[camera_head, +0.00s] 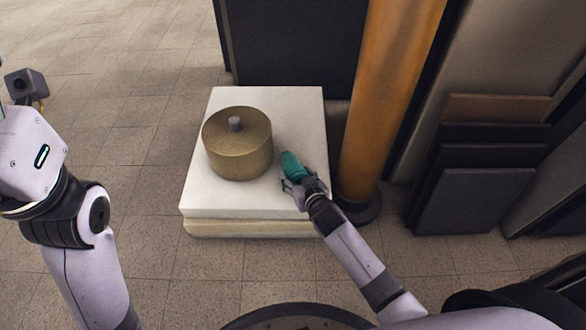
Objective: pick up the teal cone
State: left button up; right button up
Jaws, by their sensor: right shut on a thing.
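The teal cone (293,165) is over the right part of a white-topped block (250,204) in the head view. My right gripper (297,182) is shut on the cone, and its fingers hide the cone's near end. I cannot tell whether the cone touches the block's top. My left arm stands at the left edge of the view, and its gripper fingers are not visible.
A round gold velvet box (238,150) with a grey knob stands on the block, left of the cone. An orange column (385,95) rises close on the right. Dark panels (480,165) lean further right. Tiled floor (110,90) is open at the left.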

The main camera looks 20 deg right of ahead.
jog(key=c, duration=0.4)
jog(key=shift+c, duration=0.2)
